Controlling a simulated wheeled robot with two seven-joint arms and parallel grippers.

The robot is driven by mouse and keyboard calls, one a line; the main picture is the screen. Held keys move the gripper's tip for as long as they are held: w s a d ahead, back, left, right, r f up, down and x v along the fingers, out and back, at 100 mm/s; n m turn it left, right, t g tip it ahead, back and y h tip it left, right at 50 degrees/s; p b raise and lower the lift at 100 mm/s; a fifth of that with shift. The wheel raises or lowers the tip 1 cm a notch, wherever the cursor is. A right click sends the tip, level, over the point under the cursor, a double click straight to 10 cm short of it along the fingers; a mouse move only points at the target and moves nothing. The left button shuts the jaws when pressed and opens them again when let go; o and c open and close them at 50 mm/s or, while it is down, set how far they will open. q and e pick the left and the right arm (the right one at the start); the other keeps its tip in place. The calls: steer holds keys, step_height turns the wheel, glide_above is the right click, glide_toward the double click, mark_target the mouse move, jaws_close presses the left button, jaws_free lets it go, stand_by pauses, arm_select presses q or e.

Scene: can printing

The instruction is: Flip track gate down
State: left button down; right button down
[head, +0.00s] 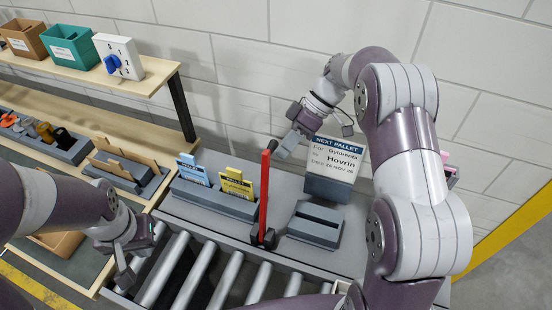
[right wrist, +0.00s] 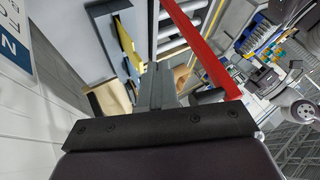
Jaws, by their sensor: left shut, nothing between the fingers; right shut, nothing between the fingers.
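The red track gate (head: 264,195) stands upright beside the roller track (head: 205,268), with a dark pivot at its foot and a black tip on top. My right gripper (head: 284,150) is shut and empty, just right of the gate's top end; I cannot tell whether it touches. In the right wrist view the shut fingers (right wrist: 158,88) point past the red gate (right wrist: 205,50), which runs diagonally to their right. My left gripper (head: 124,272) is shut and empty, low over the left end of the rollers.
A grey holder (head: 215,200) with blue and yellow pallet cards stands left of the gate. An empty slotted grey block (head: 315,226) and a "Next pallet" sign (head: 334,165) are to its right. Wooden shelves (head: 90,73) with bins stand at the left.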

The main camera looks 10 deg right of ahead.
mark_target(267, 195)
steer(key=s+a+p, duration=0.1)
steer(key=s, duration=0.1)
steer(key=s+a+f, duration=0.1)
steer(key=a, duration=0.1)
steer(key=shift+s+a+p, duration=0.25)
steer(key=shift+s+p, duration=0.1)
steer(key=shift+p, duration=0.05)
steer(key=shift+w+a+r, duration=0.1)
